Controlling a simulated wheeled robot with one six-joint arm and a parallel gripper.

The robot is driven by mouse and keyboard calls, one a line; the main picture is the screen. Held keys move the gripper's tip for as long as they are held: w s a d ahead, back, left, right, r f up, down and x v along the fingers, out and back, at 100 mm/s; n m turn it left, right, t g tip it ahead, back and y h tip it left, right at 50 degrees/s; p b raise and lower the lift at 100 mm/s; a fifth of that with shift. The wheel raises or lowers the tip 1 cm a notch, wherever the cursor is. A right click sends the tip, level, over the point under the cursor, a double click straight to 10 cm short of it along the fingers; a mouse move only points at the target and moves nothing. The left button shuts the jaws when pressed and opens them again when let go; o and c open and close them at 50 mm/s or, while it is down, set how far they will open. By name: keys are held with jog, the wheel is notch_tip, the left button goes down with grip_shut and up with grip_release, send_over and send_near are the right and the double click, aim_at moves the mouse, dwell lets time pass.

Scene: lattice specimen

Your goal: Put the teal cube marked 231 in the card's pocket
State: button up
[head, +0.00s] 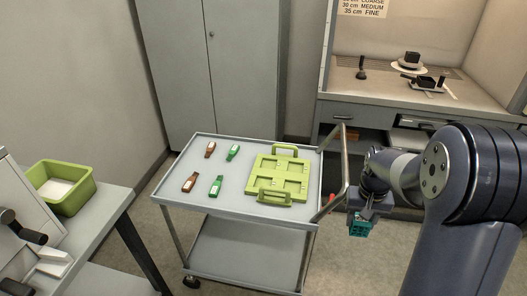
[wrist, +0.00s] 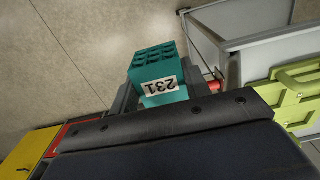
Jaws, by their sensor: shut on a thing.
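The teal cube (wrist: 160,80) has a white label reading 231, upside down in the wrist view, and a lattice of holes on one face. In the head view the cube (head: 360,228) hangs below my gripper (head: 368,208), right of the cart and clear of its top. My gripper (wrist: 158,98) is shut on the cube. A green card (head: 281,178) with handles at its far and near ends and several square pockets lies on the cart top. Part of it shows at the right of the wrist view (wrist: 292,100). The pockets' insides are too small to make out.
The grey cart (head: 225,209) has a raised rim and a push handle (head: 345,170) between the card and my gripper. Brown and green bottles (head: 216,186) lie left of the card. A green bin (head: 60,187) stands on the left bench. A fume hood is at the back right.

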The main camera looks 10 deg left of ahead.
notch_tip(320, 180, up, 4)
jog(key=p, duration=0.3)
jog(key=s+a+f, duration=0.2)
jog(key=a, duration=0.7)
jog(key=shift+s+a+f, duration=0.25)
jog(key=shift+s+f, duration=0.15)
